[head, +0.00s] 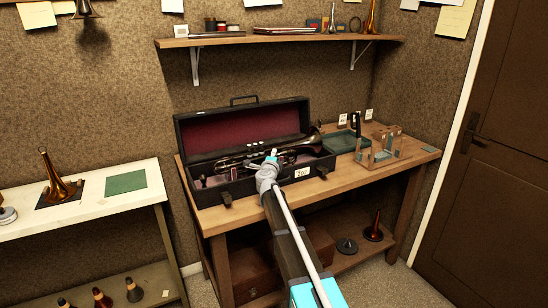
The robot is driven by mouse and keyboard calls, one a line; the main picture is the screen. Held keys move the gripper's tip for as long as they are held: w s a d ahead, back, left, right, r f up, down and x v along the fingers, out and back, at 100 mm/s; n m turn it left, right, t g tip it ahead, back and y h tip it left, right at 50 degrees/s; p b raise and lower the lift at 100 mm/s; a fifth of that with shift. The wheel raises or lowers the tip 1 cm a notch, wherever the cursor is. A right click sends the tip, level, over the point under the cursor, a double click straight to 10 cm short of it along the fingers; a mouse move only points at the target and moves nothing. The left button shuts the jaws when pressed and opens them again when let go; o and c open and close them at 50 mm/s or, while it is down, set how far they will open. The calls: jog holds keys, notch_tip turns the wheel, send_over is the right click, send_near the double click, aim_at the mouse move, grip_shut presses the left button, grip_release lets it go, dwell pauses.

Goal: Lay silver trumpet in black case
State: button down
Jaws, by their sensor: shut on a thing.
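The black case (253,187) stands open on the wooden workbench, its lid with dark red lining (245,132) leaning up at the back. The silver trumpet (235,162) looks dark and shiny and lies lengthwise across the case opening, its bell toward the right end. My gripper (273,157) reaches in over the case's front edge and is shut on the trumpet near its middle. The fingers are small and partly hidden by my wrist. I cannot tell whether the trumpet rests on the case floor or hangs just above it.
A green tray (341,142) and a wooden holder with clear parts (383,150) stand right of the case. A shelf (280,39) hangs above. A white table (88,205) with a brass horn piece (58,185) stands at left. The bench's front right is clear.

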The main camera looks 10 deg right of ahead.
jog(key=shift+s+f+b, duration=0.25)
jog(key=shift+s+b, duration=0.2)
jog(key=shift+s, duration=0.15)
jog(key=shift+s+f+b, duration=0.25)
jog(key=shift+s+b, duration=0.2)
jog(key=shift+s, duration=0.1)
dwell(0.5)
jog(key=shift+c, duration=2.2)
grip_release()
jog(key=shift+w+r+p, duration=0.1)
jog(key=shift+r+p, duration=0.1)
jog(key=shift+p, duration=0.1)
jog(key=shift+r+p, duration=0.3)
jog(key=shift+p, duration=0.4)
